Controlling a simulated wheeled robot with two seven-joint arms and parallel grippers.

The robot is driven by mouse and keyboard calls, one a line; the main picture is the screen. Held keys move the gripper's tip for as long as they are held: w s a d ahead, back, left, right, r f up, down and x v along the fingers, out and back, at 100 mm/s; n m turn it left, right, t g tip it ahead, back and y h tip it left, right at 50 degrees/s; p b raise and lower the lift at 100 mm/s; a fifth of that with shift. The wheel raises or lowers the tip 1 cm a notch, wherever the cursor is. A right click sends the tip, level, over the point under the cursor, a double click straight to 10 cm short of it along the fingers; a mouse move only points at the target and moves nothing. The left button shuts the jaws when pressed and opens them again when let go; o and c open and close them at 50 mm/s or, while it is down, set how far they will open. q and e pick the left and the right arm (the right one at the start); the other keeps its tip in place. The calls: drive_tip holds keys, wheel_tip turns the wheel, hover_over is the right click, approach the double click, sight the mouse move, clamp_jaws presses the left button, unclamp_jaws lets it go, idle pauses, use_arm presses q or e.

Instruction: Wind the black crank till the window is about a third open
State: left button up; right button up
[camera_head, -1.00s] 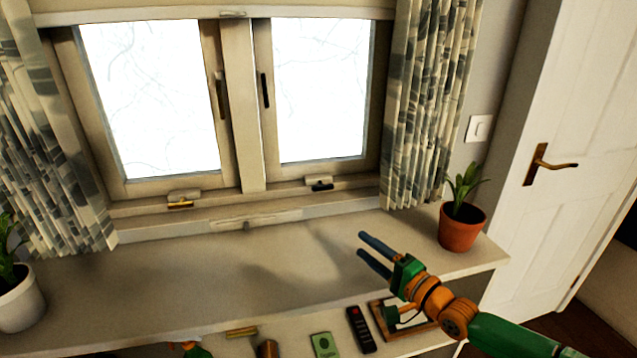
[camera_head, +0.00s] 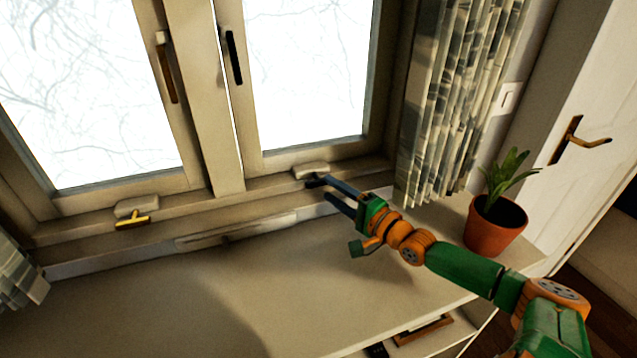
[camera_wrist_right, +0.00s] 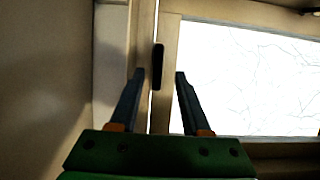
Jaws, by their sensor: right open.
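The black crank (camera_head: 314,182) sits under its pale housing (camera_head: 310,170) on the sill below the right window sash (camera_head: 305,151). My right gripper (camera_head: 326,187) is open, its dark fingers at the crank. The upper fingertip overlaps the crank in the picture; I cannot tell whether they touch. A thin bright line runs along the right sash's left edge; any opening is hard to judge. In the right wrist view, the open fingers (camera_wrist_right: 159,74) point towards the window, with the black sash handle (camera_wrist_right: 158,67) beyond them. The crank is not discernible there. My left gripper is out of view.
A brass crank (camera_head: 133,221) sits below the left sash. A potted plant (camera_head: 495,225) stands on the shelf top right of my right gripper. A patterned curtain (camera_head: 455,110) hangs right of the window. The shelf top (camera_head: 150,310) at left is clear.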

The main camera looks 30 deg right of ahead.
sight(322, 185)
drive_tip(key=w, duration=0.2)
drive_tip(key=w+b, duration=0.1)
drive_tip(key=shift+w+a+f, duration=0.2)
drive_tip(key=shift+w+f, duration=0.05)
drive_tip(key=shift+w, duration=0.1)
drive_tip(key=shift+w+a+r, duration=0.1)
drive_tip(key=shift+w, duration=0.6)
clamp_jaws()
